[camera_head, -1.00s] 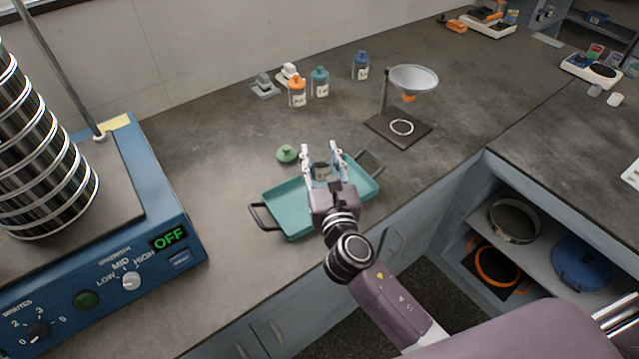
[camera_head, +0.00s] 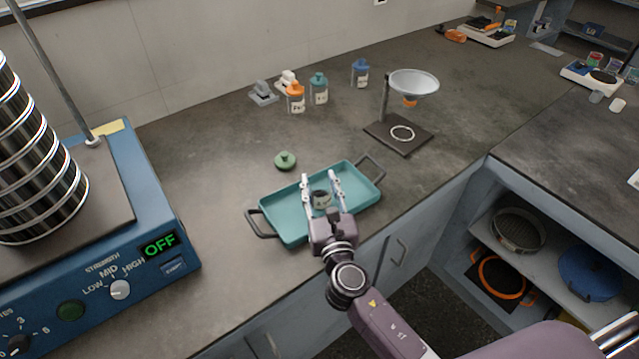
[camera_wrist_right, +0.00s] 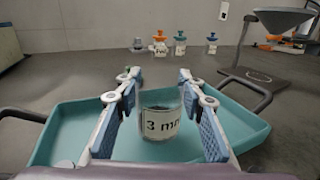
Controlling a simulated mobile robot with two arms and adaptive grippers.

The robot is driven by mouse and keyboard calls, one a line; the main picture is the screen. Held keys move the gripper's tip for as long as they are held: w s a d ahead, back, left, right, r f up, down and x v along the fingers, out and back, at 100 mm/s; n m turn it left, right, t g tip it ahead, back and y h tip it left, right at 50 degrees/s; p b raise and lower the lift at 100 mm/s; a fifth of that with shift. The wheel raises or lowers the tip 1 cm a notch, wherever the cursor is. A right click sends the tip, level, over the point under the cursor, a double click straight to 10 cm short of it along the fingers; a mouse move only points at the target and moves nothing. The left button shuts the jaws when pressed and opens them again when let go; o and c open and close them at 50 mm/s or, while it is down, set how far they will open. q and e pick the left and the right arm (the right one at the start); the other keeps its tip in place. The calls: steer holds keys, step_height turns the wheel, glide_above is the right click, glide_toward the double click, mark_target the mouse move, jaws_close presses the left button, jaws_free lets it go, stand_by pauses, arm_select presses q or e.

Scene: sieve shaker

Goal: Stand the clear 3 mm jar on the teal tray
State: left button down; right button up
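The clear jar (camera_head: 321,199) is open-topped, holds something dark and bears a "3 mm" label, which reads clearly in the right wrist view (camera_wrist_right: 161,124). It is upright over the middle of the teal tray (camera_head: 285,229). My right gripper (camera_head: 322,184) has one finger on each side of the jar and appears shut on it. In the right wrist view the blue pads of the right gripper (camera_wrist_right: 159,95) flank the jar closely. Whether the jar's base touches the tray floor is hard to tell. My left gripper is not in view.
A green lid (camera_head: 286,160) lies behind the tray. Orange (camera_head: 296,98), teal (camera_head: 318,88) and blue-capped (camera_head: 360,73) jars stand farther back. A funnel stand (camera_head: 398,134) is at the back right. The blue shaker (camera_head: 150,215) is at left.

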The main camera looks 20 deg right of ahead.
steer(key=o, duration=0.4)
steer(key=shift+o, duration=0.2)
steer(key=shift+r, duration=0.2)
steer(key=s, duration=0.3)
steer(key=s+b, duration=0.1)
steer(key=s, duration=0.3)
steer(key=s+a, duration=0.1)
steer(key=s, duration=0.3)
steer(key=shift+a+f+b, duration=0.1)
steer(key=shift+f+b, duration=0.05)
steer(key=shift+b, duration=0.15)
steer(key=shift+s, duration=0.45)
